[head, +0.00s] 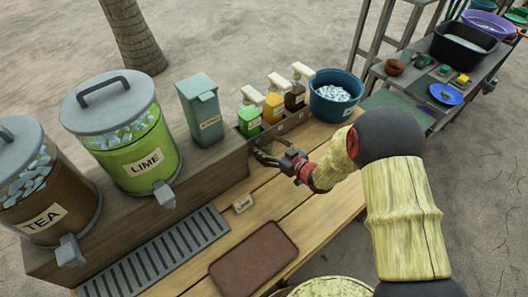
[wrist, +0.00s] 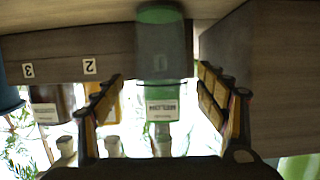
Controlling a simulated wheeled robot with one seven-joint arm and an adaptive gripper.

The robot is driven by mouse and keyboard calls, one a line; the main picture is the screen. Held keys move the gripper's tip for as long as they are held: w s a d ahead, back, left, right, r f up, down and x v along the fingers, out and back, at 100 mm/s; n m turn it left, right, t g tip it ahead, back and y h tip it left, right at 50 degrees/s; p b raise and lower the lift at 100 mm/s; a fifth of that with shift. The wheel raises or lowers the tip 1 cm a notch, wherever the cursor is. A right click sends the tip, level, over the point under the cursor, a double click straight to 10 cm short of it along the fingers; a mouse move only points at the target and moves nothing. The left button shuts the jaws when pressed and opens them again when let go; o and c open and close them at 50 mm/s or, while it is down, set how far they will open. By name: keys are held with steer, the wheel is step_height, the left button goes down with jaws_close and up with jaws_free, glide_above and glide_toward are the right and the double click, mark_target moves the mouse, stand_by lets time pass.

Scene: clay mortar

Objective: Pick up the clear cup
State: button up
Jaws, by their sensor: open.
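My gripper (head: 268,157) is open, low by the front of the bottle rack in the head view. In the wrist view, which looks upside down, its two fingers (wrist: 168,105) stand apart on either side of a translucent, green-tinted cylinder (wrist: 163,45). This looks like the clear cup, in front of the rack, with a faint mark showing through it. A green bottle with a white label (wrist: 162,110) lines up behind it, so where the cup ends is hard to tell. Contact with the fingers is not visible. I cannot make out the cup clearly in the head view.
A wooden rack (wrist: 60,50) holds several pump bottles, including a yellow one (head: 272,108). A blue ice tub (head: 335,97) stands right of it, a grey-green box (head: 200,110) left. LIME (head: 150,150) and TEA (head: 45,190) dispensers stand further left. A brown mat (head: 252,262) lies in front.

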steer(key=x, duration=0.3)
steer(key=shift+s+f+b, duration=0.1)
steer(key=shift+b, duration=0.25)
steer(key=c, duration=1.4)
steer(key=shift+r, duration=0.25)
